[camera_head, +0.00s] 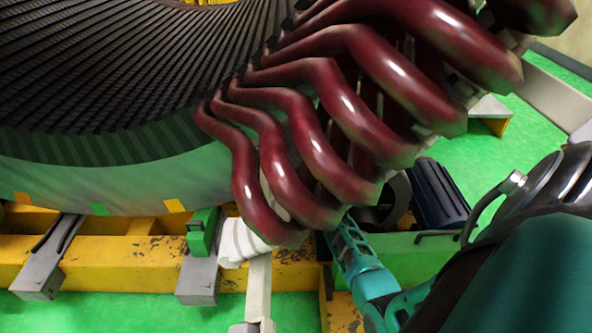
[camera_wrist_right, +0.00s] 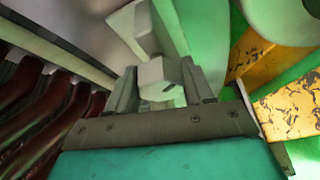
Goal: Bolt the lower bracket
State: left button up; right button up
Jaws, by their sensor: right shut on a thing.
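In the right wrist view, the two grey fingers of my right gripper (camera_wrist_right: 160,88) are shut on a small pale grey block-like piece (camera_wrist_right: 158,72), which may be the bolt or a bolt head. A pale angular bar (camera_wrist_right: 133,30), possibly the bracket, lies just beyond it; I cannot tell whether they touch. In the head view, my right arm comes in from the lower right and its teal end (camera_head: 357,258) reaches under the dark red winding bars, which hide the fingertips. A pale upright post (camera_head: 258,285) with a white wrapped part (camera_head: 241,243) stands left of it. My left gripper is not in view.
Several dark red winding bars (camera_head: 335,155) overhang the work spot closely. The large stator (camera_head: 90,175) rests over a worn yellow frame (camera_head: 110,262). Grey feet (camera_head: 198,280) and a green block (camera_head: 201,233) sit at the left. Green floor (camera_head: 110,312) is open in front.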

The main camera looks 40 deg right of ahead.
dwell(0.3)
jog(key=o, duration=1)
jog(key=shift+s, duration=0.15)
